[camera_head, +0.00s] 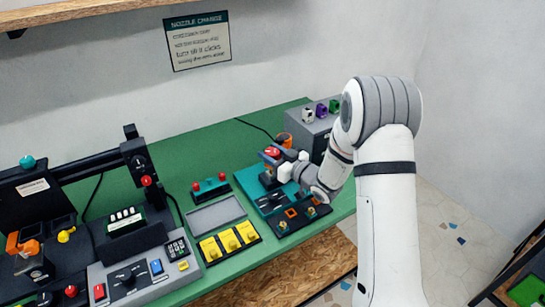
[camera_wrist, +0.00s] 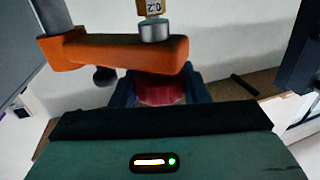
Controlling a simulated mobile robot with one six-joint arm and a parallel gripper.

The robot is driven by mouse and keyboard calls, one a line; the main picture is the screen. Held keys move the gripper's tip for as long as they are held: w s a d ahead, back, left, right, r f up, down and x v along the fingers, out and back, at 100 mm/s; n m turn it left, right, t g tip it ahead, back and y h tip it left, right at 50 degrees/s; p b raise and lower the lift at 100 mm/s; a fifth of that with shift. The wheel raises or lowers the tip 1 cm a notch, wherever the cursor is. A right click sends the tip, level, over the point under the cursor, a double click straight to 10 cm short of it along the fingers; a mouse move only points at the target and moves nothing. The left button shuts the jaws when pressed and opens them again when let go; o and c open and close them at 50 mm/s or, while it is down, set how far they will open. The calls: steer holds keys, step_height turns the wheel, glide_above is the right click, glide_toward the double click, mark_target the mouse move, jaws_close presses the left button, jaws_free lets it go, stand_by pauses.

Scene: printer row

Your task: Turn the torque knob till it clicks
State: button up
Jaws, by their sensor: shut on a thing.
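The red torque knob (camera_head: 272,152) stands at the back of the teal station (camera_head: 245,180) on the right of the green bench. My gripper (camera_head: 277,163) reaches in from the right and is shut on the knob. In the wrist view the red knob (camera_wrist: 158,90) sits between the two dark fingers of my gripper (camera_wrist: 160,94). An orange bracket (camera_wrist: 115,52) with a grey cylinder crosses in front of the knob's upper part. A tag on the brass-coloured piece (camera_wrist: 151,6) above it seems to read 0.2. How far the knob is turned cannot be told.
A grey box (camera_head: 312,136) with small coloured blocks on top stands close behind my gripper. Yellow blocks (camera_head: 229,240) and a grey tray (camera_head: 215,215) lie to the left. A black printer frame (camera_head: 90,168) fills the far left. A sign (camera_head: 197,41) hangs on the wall.

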steer(key=m+t+h+b, duration=0.2)
steer(key=b, duration=0.2)
steer(key=m+t+h+b, duration=0.2)
steer(key=h+b, duration=0.1)
steer(key=b, duration=0.1)
steer(key=shift+a+f, duration=0.1)
steer(key=shift+f, duration=0.3)
steer(key=m+t+h+b, duration=0.1)
steer(key=m+h+b, duration=0.1)
steer(key=h+b, duration=0.1)
steer(key=shift+r+m+t+h+b, duration=0.1)
steer(key=shift+m+t+h+b, duration=0.2)
steer(key=shift+b, duration=0.45)
steer(key=h, duration=0.1)
steer(key=m+h+b, duration=0.1)
steer(key=m+h, duration=0.1)
steer(key=shift+r+t+h+b, duration=0.25)
steer(key=shift+t+h+b, duration=0.05)
steer(key=shift+h+b, duration=0.1)
steer(key=shift+r+m+h, duration=0.15)
steer(key=shift+m+h, duration=1.45)
steer(key=shift+h, duration=0.6)
steer(key=shift+h, duration=0.3)
steer(key=o, duration=1)
steer(key=shift+c, duration=0.2)
steer(key=v, duration=0.7)
steer(key=shift+s, duration=0.35)
